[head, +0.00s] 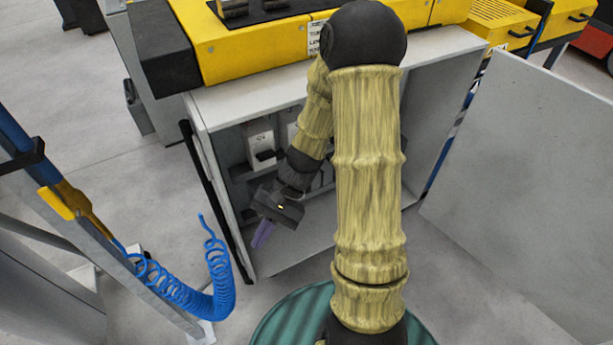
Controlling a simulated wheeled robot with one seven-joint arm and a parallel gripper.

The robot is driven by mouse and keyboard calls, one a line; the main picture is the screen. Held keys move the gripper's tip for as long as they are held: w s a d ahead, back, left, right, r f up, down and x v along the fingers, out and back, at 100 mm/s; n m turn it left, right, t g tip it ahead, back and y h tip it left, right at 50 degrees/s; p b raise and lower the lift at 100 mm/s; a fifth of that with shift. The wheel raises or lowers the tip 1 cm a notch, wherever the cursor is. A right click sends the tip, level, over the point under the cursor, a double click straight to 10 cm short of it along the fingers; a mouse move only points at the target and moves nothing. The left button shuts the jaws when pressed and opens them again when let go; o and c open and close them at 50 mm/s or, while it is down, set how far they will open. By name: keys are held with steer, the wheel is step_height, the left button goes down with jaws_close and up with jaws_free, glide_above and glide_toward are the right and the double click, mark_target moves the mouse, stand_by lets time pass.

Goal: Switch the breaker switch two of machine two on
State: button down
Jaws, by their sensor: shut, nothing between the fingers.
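The open cabinet (228,115) of a yellow-topped machine stands in front of me. Inside, on its back wall, a white breaker (260,140) with a dark switch (266,156) shows left of my arm. Part of another pale breaker (291,133) shows beside it, mostly hidden by my arm. My gripper (263,234) is inside the cabinet, in its lower left part, below and in front of the white breaker. Its purple fingers are shut and empty and point down and left. They look apart from the switches. I cannot tell the switch positions or which one is switch two.
The cabinet door (525,190) stands wide open at the right. A coiled blue hose (190,295) hangs from a post at the lower left, close to the cabinet's left edge. Grey floor (70,100) is clear at the left.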

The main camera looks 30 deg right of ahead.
steer(key=w+d+f+m+t+y+b, duration=0.3)
steer(key=w+f+m+t+y+b, duration=0.8)
steer(key=w, duration=0.3)
steer(key=w+d+f+m+t+h+b, duration=0.3)
steer(key=d+f+m+t+h+b, duration=0.2)
steer(key=d+m+t+h, duration=0.4)
steer(key=w+d+f+m+t+h+b, duration=0.3)
steer(key=d+f+m+t+h+b, duration=0.2)
steer(key=d, duration=0.7)
step_height(320, 180, down, 2)
steer(key=m+t+h, duration=0.4)
steer(key=shift+w+d+h, duration=0.25)
steer(key=shift+d+h, duration=0.15)
steer(key=w+r+b, duration=0.4)
steer(key=w+r, duration=0.2)
steer(key=r, duration=0.4)
steer(key=shift+a, duration=0.15)
